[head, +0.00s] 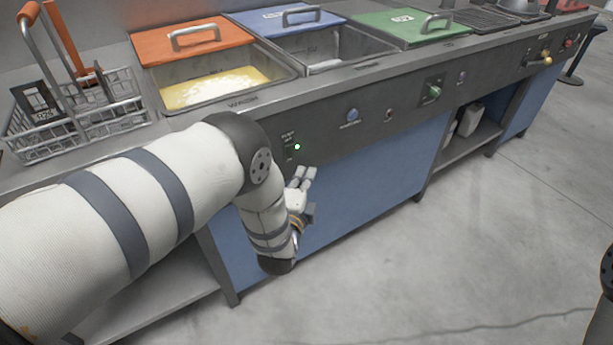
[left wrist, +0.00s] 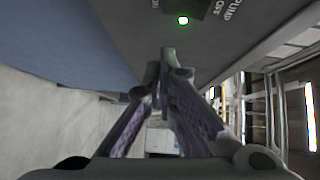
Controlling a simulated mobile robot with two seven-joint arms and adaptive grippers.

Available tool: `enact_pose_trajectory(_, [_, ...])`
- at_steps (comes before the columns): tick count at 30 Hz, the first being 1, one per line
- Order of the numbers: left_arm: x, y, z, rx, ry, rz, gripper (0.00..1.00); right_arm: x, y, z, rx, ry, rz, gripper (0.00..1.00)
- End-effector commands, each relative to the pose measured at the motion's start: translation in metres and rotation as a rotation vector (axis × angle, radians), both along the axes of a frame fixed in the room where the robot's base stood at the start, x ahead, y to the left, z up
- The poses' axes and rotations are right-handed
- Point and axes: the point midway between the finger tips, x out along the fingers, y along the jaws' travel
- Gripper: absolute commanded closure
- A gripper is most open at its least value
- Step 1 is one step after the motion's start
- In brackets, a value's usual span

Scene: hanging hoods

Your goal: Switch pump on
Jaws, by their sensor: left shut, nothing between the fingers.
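The pump switch (head: 289,149) is a small dark part on the grey front panel below the wash basin, with a lit green lamp (head: 297,147) beside it. In the left wrist view the dark switch housing (left wrist: 200,7) is cut by the top edge, with "PUMP" and "OFF" lettering and the glowing green lamp (left wrist: 183,20). The switch lever's position cannot be made out. My left gripper (head: 306,172) is just below the lamp, fingers pointing up at the panel. Its fingertips (left wrist: 167,53) are together and empty, apart from the switch. My right gripper is out of view.
Basins with orange (head: 190,41), blue (head: 291,20) and green (head: 402,25) lids line the counter. A wire basket (head: 75,115) stands at left. Other knobs, including a green one (head: 433,91), sit further right on the panel. The floor in front is clear.

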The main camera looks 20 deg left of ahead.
Motion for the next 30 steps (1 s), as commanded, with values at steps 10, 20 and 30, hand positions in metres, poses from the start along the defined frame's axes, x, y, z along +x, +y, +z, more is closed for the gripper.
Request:
enact_pose_trajectory(10, [-0.071,-0.008,-0.006,0.002,0.002,-0.001,1.00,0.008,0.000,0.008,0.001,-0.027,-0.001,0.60])
enact_pose_trajectory(20, [-0.099,-0.011,-0.009,0.001,0.000,0.000,1.00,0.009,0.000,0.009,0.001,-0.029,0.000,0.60])
enact_pose_trajectory(30, [-0.099,-0.011,-0.009,0.001,0.000,0.000,1.00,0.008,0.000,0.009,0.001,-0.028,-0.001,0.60])
